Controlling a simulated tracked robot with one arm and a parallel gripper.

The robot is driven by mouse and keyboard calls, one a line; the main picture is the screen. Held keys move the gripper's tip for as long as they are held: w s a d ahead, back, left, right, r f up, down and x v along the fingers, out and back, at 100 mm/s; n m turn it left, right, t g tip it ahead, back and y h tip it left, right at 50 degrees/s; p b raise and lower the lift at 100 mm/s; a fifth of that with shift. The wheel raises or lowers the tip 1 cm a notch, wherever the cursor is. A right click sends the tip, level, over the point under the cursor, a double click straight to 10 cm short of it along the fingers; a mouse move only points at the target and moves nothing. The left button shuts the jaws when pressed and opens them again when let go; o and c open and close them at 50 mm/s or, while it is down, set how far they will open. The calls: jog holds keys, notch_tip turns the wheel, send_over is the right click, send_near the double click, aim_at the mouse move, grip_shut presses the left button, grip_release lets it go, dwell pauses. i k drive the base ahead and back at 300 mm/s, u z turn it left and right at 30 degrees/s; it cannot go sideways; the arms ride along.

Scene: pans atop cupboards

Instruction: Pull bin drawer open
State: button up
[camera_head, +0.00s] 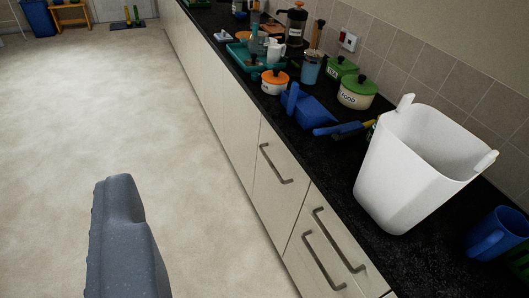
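A row of cream cupboard and drawer fronts runs along the right under a black worktop. A nearer front has two grey bar handles, an upper one (338,240) and a lower one (323,260). A front farther along has one handle (275,163). All visible fronts look closed, and none is labelled as the bin drawer. A dark grey part of my gripper (122,235) shows at the lower left, over the floor and apart from the handles. Its fingertips cannot be made out, and nothing is seen held.
A white open-topped bin (415,165) stands on the worktop (330,185). A blue dustpan (308,108), a cream pot with green lid (357,92), an orange-lidded pot (274,82) and a blue mug (495,236) stand there too. The pale floor (90,110) is clear.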

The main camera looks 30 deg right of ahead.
aim_at(282, 186)
jog(key=z, duration=0.05)
jog(key=i, duration=1.5)
jog(key=z, duration=0.1)
